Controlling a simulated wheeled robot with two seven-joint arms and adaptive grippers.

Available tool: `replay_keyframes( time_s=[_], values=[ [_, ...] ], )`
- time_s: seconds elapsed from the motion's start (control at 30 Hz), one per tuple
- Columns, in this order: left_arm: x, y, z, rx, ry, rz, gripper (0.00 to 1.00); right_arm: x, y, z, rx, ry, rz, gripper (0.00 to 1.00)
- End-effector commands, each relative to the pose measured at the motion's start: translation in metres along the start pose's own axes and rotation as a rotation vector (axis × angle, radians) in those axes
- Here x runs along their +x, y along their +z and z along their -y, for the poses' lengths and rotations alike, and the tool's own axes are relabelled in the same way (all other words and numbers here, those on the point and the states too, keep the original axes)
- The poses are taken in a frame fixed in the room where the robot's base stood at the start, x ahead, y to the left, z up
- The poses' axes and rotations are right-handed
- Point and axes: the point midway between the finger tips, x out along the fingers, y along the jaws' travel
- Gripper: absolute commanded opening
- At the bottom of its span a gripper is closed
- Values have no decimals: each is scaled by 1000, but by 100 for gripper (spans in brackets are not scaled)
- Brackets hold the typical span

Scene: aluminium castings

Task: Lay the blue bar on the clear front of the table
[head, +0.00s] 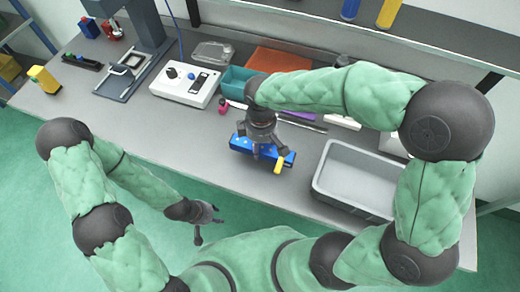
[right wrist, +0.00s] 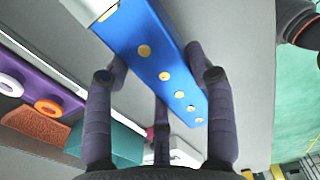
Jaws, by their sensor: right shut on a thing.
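The blue bar (head: 284,155) is a long straight block; in the right wrist view the bar (right wrist: 172,70) shows a row of orange-yellow round holes along one face. My right gripper (head: 262,150) is above the middle of the bar and shut on it, with fingers on both sides. In the right wrist view the gripper (right wrist: 160,75) has dark fingers around the bar. The bar is over the table's front part (head: 200,150); I cannot tell if it touches the surface. My left gripper (head: 206,222) is open and empty, in front of the table's front edge.
A grey bin (head: 325,188) stands right of the bar. The table front left of the bar is clear.

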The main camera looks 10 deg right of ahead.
Motion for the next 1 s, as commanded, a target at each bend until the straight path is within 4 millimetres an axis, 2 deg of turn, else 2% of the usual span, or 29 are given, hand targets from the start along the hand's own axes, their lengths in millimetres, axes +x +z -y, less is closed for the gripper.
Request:
replay_keyframes(
  time_s=[0.17,0.4,0.83,0.87,0.9,0.93,1.0],
  values=[
    [3,0,1,0,0,0,40,9,-4,-6,1,0,0,14],
    [14,-1,5,0,0,0,40,40,-5,-8,-1,-1,1,14],
    [15,-1,5,0,0,0,40,45,-5,-8,-1,0,-1,14],
    [15,-1,5,0,0,0,40,45,-5,-8,-1,0,-1,64],
    [14,-1,5,0,0,0,40,45,-5,-8,-1,0,-1,75],
    [14,-1,5,0,0,0,40,45,-5,-8,-1,0,0,79],
    [14,-1,5,0,0,0,40,45,-5,-8,-1,-1,0,79]
  ],
)
